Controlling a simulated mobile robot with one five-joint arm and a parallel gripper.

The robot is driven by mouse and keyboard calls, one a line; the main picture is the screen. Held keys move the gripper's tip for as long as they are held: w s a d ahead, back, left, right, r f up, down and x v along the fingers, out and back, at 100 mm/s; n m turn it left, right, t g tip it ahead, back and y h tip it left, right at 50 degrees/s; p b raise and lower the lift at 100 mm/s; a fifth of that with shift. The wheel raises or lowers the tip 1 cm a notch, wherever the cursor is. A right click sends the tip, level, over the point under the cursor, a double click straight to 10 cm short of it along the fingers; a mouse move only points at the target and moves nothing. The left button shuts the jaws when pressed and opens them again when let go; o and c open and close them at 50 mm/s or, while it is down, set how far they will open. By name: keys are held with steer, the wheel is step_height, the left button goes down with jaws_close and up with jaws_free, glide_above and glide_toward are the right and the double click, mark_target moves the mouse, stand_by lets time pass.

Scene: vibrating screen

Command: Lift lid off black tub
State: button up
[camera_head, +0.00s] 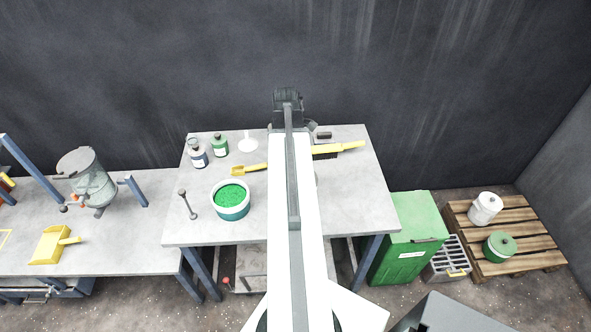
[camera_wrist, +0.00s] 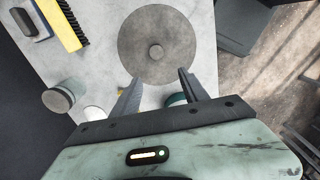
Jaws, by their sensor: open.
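A round grey lid (camera_wrist: 132,38) with a small knob (camera_wrist: 156,52) at its centre lies flat over the table in the wrist view. Its wide disc hides whatever is beneath, so I cannot see the black tub's walls. In the head view my arm covers most of this spot. My gripper (camera_wrist: 160,75) is open and empty, its two fingers pointing toward the lid's near edge with the knob beyond the tips. I cannot tell how high the fingers are above the lid.
The grey table (camera_head: 350,205) also holds a teal bowl of green granules (camera_head: 231,197), two bottles (camera_head: 197,153) (camera_head: 220,145), a yellow scoop (camera_head: 242,169) and a yellow brush (camera_head: 340,149). A green cabinet (camera_head: 408,230) stands at right. The table's right front is clear.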

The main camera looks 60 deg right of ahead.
steer(key=shift+s+d+r, duration=0.2)
steer(key=shift+s+d, duration=0.25)
steer(key=shift+s, duration=0.1)
steer(key=shift+s+d+r, duration=0.15)
steer(key=shift+s+d, duration=0.3)
steer(key=shift+s, duration=0.1)
step_height(320, 180, down, 8)
steer(key=b, duration=0.8)
steer(key=shift+a+f, duration=0.1)
steer(key=shift+c, duration=0.3)
jaws_close()
steer(key=shift+r, duration=0.3)
step_height(320, 180, up, 13)
steer(key=p, duration=1.3)
steer(key=shift+f, duration=0.2)
